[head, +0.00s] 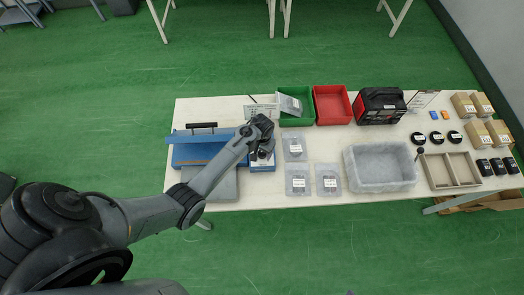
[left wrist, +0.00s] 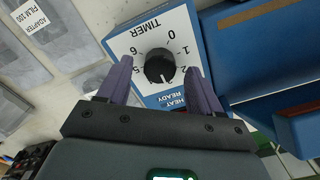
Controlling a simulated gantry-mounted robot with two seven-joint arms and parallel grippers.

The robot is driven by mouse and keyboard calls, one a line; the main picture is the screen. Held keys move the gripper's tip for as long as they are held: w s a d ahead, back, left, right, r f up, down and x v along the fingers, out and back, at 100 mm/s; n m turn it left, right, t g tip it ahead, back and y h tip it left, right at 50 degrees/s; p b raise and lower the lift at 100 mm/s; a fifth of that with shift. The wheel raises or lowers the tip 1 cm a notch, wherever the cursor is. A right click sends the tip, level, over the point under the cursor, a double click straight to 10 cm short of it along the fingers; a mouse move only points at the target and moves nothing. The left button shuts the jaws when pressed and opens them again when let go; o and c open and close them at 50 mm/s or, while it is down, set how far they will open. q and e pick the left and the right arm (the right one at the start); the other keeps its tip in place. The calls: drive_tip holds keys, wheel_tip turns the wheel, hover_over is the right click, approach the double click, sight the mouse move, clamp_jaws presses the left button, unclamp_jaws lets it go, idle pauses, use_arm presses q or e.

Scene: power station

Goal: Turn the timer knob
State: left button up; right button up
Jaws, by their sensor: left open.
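The timer knob (left wrist: 159,66) is a round black knob on a white dial panel (left wrist: 136,42) marked TIMER, with numbers around it. Its pale mark points toward the bottom of the left wrist picture. The panel belongs to a blue machine (head: 196,154) at the left of the table. My left gripper (head: 262,150) is over the machine's right end, open and empty. In the left wrist view its two purple fingers (left wrist: 160,72) stand on either side of the knob; I cannot tell whether they touch it. My right gripper is out of view.
Grey packets (head: 297,180) lie right of the machine. Green (head: 296,121) and red (head: 332,105) bins and a black-and-red charger (head: 380,106) stand behind. A grey tub (head: 381,168) and a divided wooden tray (head: 433,172) are farther right.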

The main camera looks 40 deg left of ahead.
use_arm(q)
drive_tip(key=shift+f, duration=0.35)
drive_tip(key=c, duration=1.1)
drive_tip(key=shift+o, duration=0.2)
